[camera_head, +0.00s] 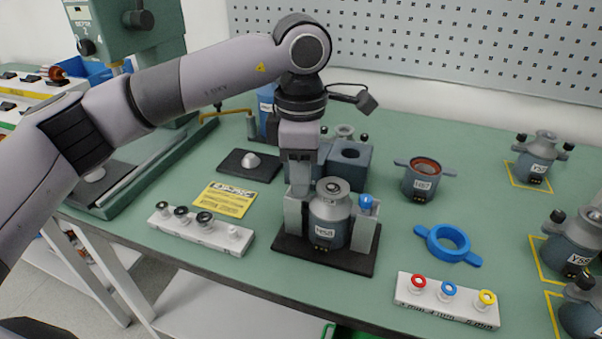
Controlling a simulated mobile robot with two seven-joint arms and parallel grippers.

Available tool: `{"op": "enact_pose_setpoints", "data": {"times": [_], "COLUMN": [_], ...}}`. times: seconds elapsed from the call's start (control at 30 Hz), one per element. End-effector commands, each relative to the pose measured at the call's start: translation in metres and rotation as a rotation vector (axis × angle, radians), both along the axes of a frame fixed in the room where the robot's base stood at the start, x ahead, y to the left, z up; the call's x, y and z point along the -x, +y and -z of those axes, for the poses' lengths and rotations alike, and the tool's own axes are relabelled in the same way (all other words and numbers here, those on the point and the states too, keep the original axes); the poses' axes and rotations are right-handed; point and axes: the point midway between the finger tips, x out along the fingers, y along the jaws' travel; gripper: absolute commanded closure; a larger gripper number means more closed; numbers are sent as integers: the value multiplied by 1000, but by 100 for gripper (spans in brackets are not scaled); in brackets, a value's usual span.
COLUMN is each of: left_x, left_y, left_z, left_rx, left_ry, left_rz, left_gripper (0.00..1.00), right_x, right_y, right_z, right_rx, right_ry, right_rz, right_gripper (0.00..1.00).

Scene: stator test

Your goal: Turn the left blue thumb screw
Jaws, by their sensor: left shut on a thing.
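A grey stator (329,218) with a white label stands upright in a fixture on a dark base plate (322,256) near the table's front edge. A blue thumb screw (366,203) sits on top of the fixture's right post. My left gripper (300,187) points straight down over the fixture's left post (296,217), left of the stator. Its fingers are shut at the top of that post, where they hide the left thumb screw. My right gripper does not show.
A blue ring with two handles (448,243) and a white block with red, blue and yellow knobs (447,301) lie at the right. A white block with dark plugs (201,231) and a yellow card (227,199) lie at the left. Other stators (422,179) stand further right.

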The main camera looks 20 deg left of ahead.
Motion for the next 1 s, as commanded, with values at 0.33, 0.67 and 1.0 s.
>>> {"op": "enact_pose_setpoints", "data": {"times": [0.33, 0.67, 1.0], "left_x": [0, 0, -1], "left_y": [0, 0, 0], "left_z": [-1, -1, -13], "left_rx": [0, 0, 1], "left_ry": [-1, -1, -4], "left_rz": [14, 13, 13], "left_gripper": [100, 54, 54], "right_x": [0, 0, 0], "right_y": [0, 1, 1], "right_z": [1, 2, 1], "right_rx": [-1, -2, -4], "right_ry": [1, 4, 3], "right_rz": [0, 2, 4], "right_gripper": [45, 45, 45]}}
